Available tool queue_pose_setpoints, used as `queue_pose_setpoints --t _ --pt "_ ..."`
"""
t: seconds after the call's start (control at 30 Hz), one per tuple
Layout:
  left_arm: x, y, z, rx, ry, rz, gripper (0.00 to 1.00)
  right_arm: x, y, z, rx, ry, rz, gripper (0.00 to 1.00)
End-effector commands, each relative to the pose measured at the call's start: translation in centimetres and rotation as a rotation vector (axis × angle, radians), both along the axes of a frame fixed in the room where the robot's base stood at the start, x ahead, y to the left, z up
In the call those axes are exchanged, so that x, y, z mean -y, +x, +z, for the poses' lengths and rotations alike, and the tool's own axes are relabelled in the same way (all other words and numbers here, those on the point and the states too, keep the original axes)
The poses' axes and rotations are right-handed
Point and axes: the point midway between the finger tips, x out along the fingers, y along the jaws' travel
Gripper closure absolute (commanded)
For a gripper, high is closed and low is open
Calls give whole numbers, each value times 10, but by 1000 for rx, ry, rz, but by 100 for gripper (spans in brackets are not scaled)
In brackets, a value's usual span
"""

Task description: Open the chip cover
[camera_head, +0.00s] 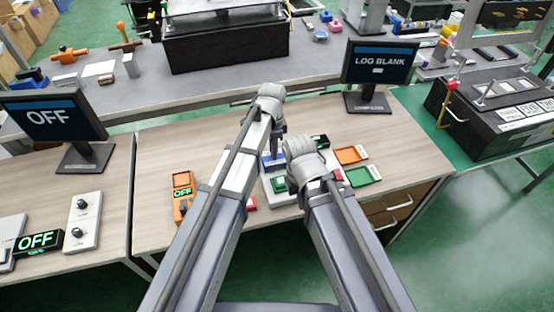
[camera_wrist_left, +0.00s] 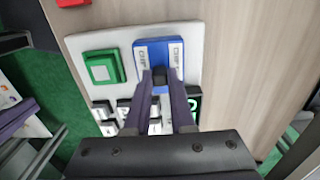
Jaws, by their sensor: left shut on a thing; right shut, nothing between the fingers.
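The chip cover is a blue block with white lettering on a pale panel; it shows in the left wrist view (camera_wrist_left: 174,50) and partly in the head view (camera_head: 268,163). My left gripper (camera_wrist_left: 160,76) is shut on a small dark knob at the cover's near edge. In the head view, my left gripper (camera_head: 278,152) points down at the blue cover. The cover looks flat on the panel; its hinge is not clear. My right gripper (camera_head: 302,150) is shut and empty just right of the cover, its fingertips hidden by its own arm.
A green square part (camera_wrist_left: 103,67) sits left of the cover on the panel (camera_wrist_left: 110,40). Orange (camera_head: 350,155) and green (camera_head: 362,176) trays lie to the right. The LOG BLANK monitor (camera_head: 378,63) stands behind.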

Motion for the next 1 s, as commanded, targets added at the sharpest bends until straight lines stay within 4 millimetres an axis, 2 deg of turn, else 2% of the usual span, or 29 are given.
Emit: queue_pose_setpoints --t 0.03,0.2,0.23,0.5,0.8,1.0 --pt "-1 6 0 12 2 1 100 0 0 0 0 0 0 100" --pt "-2 6 1 15 3 2 100 0 0 1 0 0 0 100" --pt "-2 6 1 16 3 2 77 0 0 1 0 0 0 100" --pt "-1 5 0 13 3 1 48 0 0 0 0 0 0 100" --pt "-1 4 2 10 2 1 48 0 0 2 0 0 0 100" --pt "-1 3 13 10 2 1 48 0 0 13 0 0 0 100"
